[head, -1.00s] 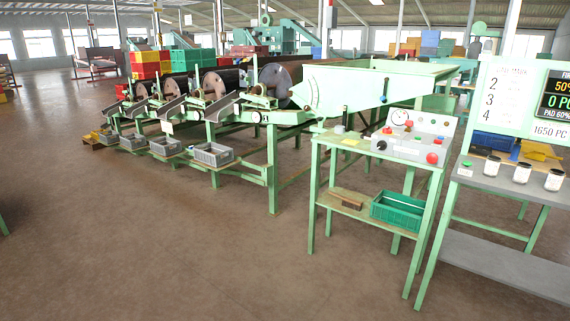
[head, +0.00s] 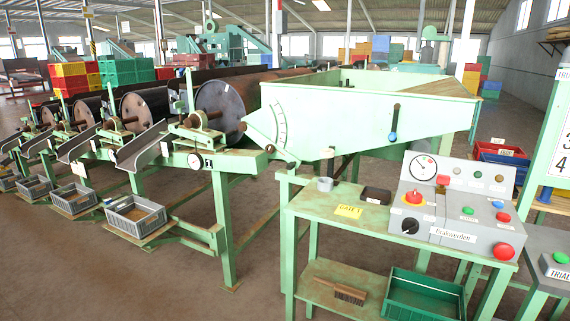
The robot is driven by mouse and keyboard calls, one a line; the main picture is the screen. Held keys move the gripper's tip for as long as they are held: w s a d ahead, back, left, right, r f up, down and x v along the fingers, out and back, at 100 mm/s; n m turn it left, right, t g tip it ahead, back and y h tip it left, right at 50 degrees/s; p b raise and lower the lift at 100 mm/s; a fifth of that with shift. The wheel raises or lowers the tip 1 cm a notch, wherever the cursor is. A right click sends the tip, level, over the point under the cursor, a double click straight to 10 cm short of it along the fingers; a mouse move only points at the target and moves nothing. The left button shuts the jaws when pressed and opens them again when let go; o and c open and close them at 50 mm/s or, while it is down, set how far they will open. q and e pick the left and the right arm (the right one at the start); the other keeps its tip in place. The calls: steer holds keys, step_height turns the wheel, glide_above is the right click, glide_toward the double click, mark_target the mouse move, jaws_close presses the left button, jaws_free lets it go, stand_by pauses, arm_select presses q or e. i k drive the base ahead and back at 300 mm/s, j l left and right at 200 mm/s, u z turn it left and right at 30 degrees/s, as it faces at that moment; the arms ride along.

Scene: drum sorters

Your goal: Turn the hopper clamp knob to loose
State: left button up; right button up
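The pale green hopper (head: 345,115) stands in the middle of the head view, with a curved angle scale (head: 280,122) at its lower left. A small dark round knob (head: 293,165) sits below the scale. A dark upright handle (head: 328,154) is just right of it. A lever with a blue end (head: 393,128) is on the hopper side. I cannot tell for sure which part is the clamp knob, or its setting. Neither of my grippers is in view.
A green table (head: 325,205) stands before the hopper, with a grey control box (head: 455,205) bearing a gauge, a black knob and red buttons. A green crate (head: 425,295) and a brush (head: 342,291) lie on its lower shelf. Drums (head: 222,108) and grey trays (head: 136,214) are left. Floor at front left is clear.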

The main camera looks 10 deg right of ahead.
mark_target(270, 148)
steer(key=i+j+z, duration=0.1)
steer(key=i, duration=0.25)
steer(key=i+j, duration=1.15)
